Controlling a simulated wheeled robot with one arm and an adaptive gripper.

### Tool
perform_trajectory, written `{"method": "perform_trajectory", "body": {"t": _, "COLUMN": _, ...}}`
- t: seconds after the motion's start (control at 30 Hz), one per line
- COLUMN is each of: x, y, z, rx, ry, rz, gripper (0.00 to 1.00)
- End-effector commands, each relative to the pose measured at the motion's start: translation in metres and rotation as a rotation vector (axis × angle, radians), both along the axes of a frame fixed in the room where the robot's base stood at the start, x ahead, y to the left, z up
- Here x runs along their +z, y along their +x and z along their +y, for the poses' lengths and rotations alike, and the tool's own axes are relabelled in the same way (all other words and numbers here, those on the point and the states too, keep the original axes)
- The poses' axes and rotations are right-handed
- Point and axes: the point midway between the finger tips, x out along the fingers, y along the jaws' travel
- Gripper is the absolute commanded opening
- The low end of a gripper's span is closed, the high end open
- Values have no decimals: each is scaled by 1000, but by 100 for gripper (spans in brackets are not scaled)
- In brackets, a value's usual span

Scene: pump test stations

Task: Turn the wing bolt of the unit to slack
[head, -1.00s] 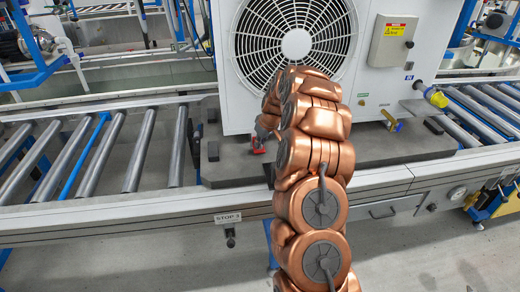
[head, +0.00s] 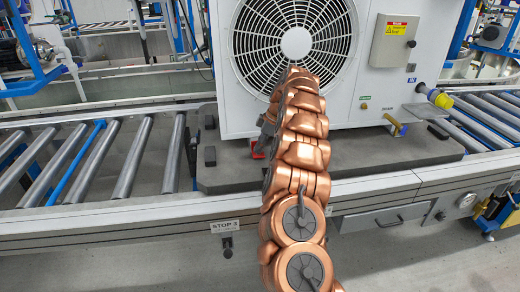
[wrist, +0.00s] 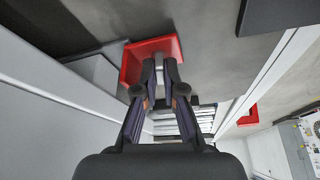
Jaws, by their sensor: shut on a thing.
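The unit is a white cabinet (head: 345,110) with a large round fan grille, standing on a dark grey base plate (head: 225,175). A red bracket (head: 257,151) shows at its lower left, partly behind my arm. In the wrist view a red bracket (wrist: 133,62) lies right behind my fingertips. My gripper (wrist: 160,72) is shut on a small grey part between its fingertips at this bracket. This appears to be the wing bolt, but the fingers hide most of it and its turn angle cannot be told. In the head view my arm largely hides the gripper.
Roller conveyors (head: 90,165) run left and right of the base plate. A brass-coloured lever (head: 395,124) sits at the unit's lower right, and a yellow-capped fitting (head: 437,98) sticks out on the right. A second red part (wrist: 249,116) shows in the wrist view.

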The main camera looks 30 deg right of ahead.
Motion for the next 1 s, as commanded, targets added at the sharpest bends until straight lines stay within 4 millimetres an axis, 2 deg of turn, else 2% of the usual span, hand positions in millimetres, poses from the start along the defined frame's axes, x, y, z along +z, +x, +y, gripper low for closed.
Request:
{"method": "perform_trajectory", "body": {"t": 0.4, "x": 0, "y": 1, "z": 1, "rx": 126, "ry": 1, "rz": 0, "gripper": 0}}
{"method": "perform_trajectory", "body": {"t": 0.93, "x": -1, "y": 1, "z": 3, "rx": 145, "ry": 4, "rz": 4, "gripper": 0}}
{"method": "perform_trajectory", "body": {"t": 0.97, "x": -1, "y": 1, "z": 3, "rx": 145, "ry": 4, "rz": 4, "gripper": 9}}
{"method": "perform_trajectory", "body": {"t": 1.0, "x": -1, "y": 1, "z": 3, "rx": 145, "ry": 4, "rz": 4, "gripper": 13}}
